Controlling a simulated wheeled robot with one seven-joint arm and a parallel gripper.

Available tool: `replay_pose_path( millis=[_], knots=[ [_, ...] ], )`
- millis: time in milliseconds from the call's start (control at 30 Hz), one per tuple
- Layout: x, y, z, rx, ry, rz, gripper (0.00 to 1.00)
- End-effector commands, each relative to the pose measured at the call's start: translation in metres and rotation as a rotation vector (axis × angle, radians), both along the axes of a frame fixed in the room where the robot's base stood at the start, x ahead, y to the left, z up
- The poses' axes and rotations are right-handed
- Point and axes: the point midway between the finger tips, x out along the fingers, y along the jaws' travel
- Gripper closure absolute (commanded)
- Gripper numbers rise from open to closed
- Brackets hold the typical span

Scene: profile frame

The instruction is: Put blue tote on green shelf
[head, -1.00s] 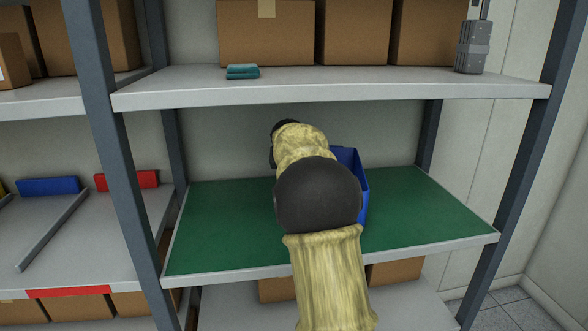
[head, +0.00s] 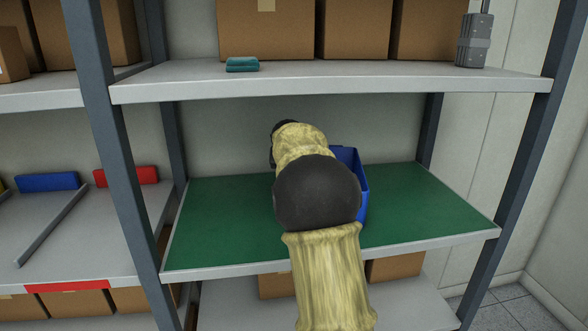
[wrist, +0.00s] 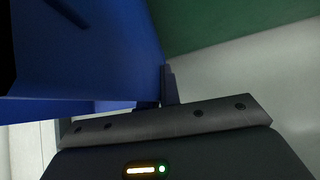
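The blue tote (head: 360,190) shows in the head view to the right of my arm, at the middle of the green shelf (head: 225,225). My arm hides most of it, and I cannot tell whether its base touches the shelf. In the wrist view the tote (wrist: 90,50) fills the upper left, with the green surface (wrist: 220,20) beyond it. My gripper (wrist: 160,92) is at the tote's edge, its fingers close together with the blue wall between them. My gripper is hidden behind my arm in the head view.
Grey uprights (head: 120,170) stand on both sides of the green shelf. A shelf above (head: 340,83) holds cardboard boxes (head: 353,30), a small teal item (head: 242,64) and a grey device (head: 474,40). The green surface is clear left and right of my arm.

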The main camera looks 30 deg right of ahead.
Motion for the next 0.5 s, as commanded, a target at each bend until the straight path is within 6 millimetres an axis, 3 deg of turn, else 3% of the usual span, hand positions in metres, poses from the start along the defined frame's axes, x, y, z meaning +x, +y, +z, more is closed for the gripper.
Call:
replay_pose_path(
  millis=[33, 167, 500],
  knots=[
    [0.0001, -0.0002, 0.0015, -0.002, -0.002, 0.001, 1.00],
    [0.0001, -0.0002, 0.0013, -0.002, -0.001, 0.001, 0.72],
    [-0.0011, 0.0009, 0.0006, 0.002, 0.003, 0.000, 0.70]
  ],
)
